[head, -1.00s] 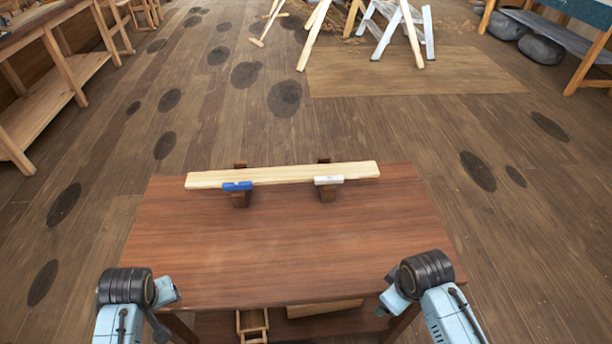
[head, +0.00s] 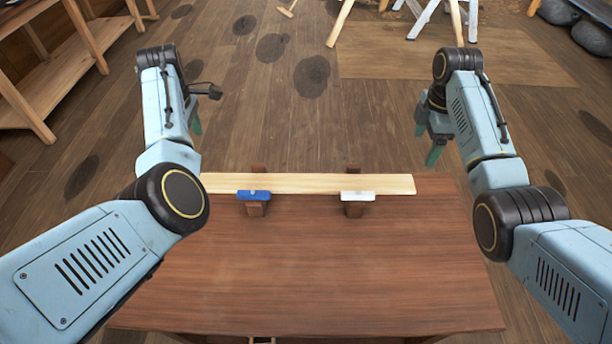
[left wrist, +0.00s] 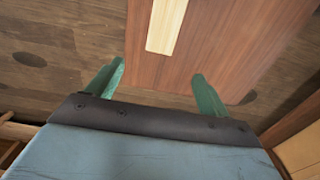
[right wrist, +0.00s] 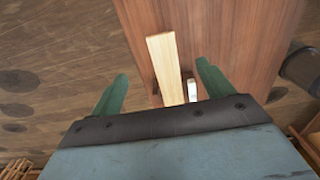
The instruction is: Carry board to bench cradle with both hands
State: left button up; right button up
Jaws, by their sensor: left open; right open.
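A long pale board (head: 308,184) lies across two brown wooden supports, left (head: 256,209) and right (head: 353,210), at the far edge of a reddish-brown bench (head: 310,275). A blue piece (head: 254,195) and a white piece (head: 357,196) sit at its near edge. My left gripper (head: 196,121) is open and empty beyond the board's left end, partly hidden by my arm. My right gripper (head: 428,143) is open and empty beyond its right end. The board also shows ahead of the open fingers in the left wrist view (left wrist: 165,25) and right wrist view (right wrist: 165,60).
A wooden rack (head: 60,65) stands at the left. White and wooden trestle legs (head: 425,18) stand at the back right, near dark stones (head: 590,38). The near bench top is bare.

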aim_at(207, 181)
pick_arm(q)
jog(key=shift+s, duration=0.2)
pick_arm(e)
jog(key=shift+s, duration=0.25)
pick_arm(q)
notch_tip(207, 181, down, 13)
jog(key=shift+f, duration=0.15)
pick_arm(e)
notch_tip(207, 181, down, 13)
jog(key=shift+w+f, duration=0.1)
jog(key=shift+f, duration=0.05)
pick_arm(q)
jog(key=c, duration=1.2)
pick_arm(e)
jog(key=c, duration=1.2)
pick_arm(q)
jog(key=shift+c, duration=0.2)
pick_arm(e)
jog(key=shift+c, duration=0.2)
